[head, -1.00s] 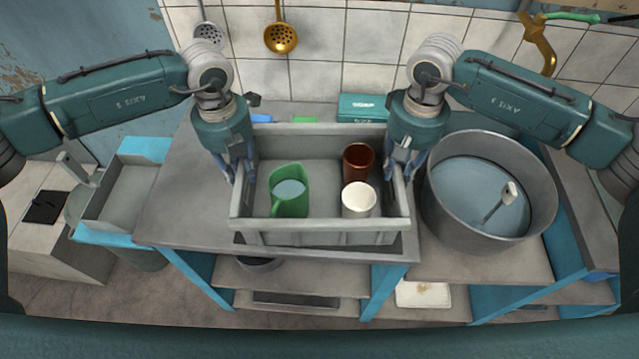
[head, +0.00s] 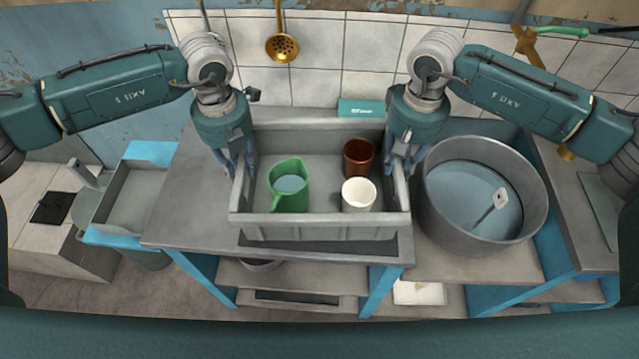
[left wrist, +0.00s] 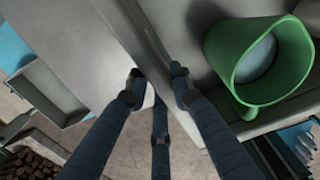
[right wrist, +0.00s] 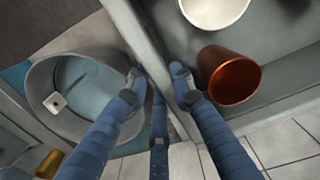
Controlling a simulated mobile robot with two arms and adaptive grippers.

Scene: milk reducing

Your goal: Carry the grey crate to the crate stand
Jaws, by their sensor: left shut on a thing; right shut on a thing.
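The grey crate (head: 318,228) is held between my two arms above the metal table. It holds a green jug (head: 290,186) with pale liquid, a brown cup (head: 358,158) and a white cup (head: 358,195). My left gripper (head: 240,170) is shut on the crate's left wall, and the wall shows between its fingers in the left wrist view (left wrist: 157,85). My right gripper (head: 402,165) is shut on the crate's right wall, seen in the right wrist view (right wrist: 160,82). I cannot tell a crate stand for certain.
A large metal pot (head: 475,235) with liquid and a ladle stands close at the right. A grey tray on a blue frame (head: 130,197) is at the left. A teal box (head: 360,108) lies at the back by the tiled wall. The table's left part (head: 185,200) is bare.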

